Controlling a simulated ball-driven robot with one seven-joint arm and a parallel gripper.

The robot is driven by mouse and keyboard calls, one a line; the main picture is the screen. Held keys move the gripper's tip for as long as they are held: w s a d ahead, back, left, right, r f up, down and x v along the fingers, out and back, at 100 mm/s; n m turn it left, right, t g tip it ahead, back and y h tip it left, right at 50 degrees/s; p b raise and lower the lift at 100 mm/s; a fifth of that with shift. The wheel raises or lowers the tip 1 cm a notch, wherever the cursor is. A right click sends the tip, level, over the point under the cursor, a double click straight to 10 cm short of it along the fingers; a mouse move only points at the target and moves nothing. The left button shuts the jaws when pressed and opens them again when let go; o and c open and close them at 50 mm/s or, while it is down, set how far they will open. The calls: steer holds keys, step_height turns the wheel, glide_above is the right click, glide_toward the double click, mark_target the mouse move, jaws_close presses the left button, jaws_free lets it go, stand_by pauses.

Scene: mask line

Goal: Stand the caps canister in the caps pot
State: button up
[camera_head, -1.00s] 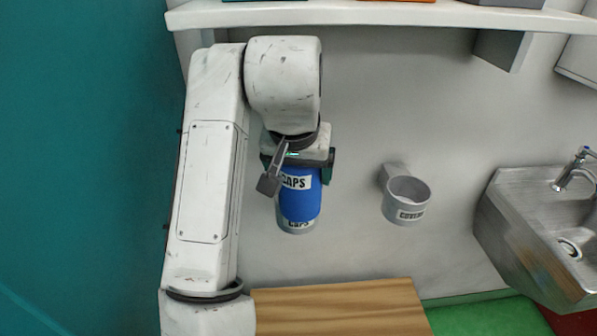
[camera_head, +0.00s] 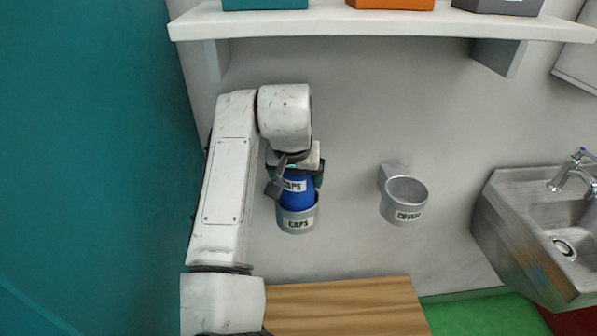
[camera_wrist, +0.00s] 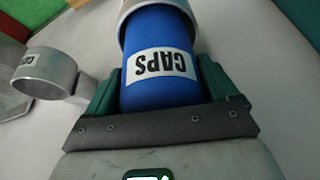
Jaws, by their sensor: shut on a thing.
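The blue caps canister (camera_head: 296,197) has a white CAPS label and stands upright with its lower end inside the grey caps pot (camera_head: 298,224) on the wall. My gripper (camera_head: 294,175) is shut around the canister's upper part, above the pot's rim. In the wrist view the canister (camera_wrist: 155,88) sits between the green finger pads, and the pot's rim (camera_wrist: 128,8) surrounds its far end. The canister's bottom is hidden in the pot, so I cannot tell whether it touches the pot's floor.
A second grey pot (camera_head: 404,203), labelled COVERS, hangs to the right. A shelf (camera_head: 380,22) with boxes runs above. A steel sink (camera_head: 520,225) stands at far right, and a wooden top (camera_head: 345,308) lies below. The wall between the pots is clear.

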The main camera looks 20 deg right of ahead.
steer(key=shift+f, duration=0.55)
steer(key=o, duration=0.9)
steer(key=shift+r, duration=0.35)
steer(key=v, duration=0.8)
steer(key=shift+w, duration=0.1)
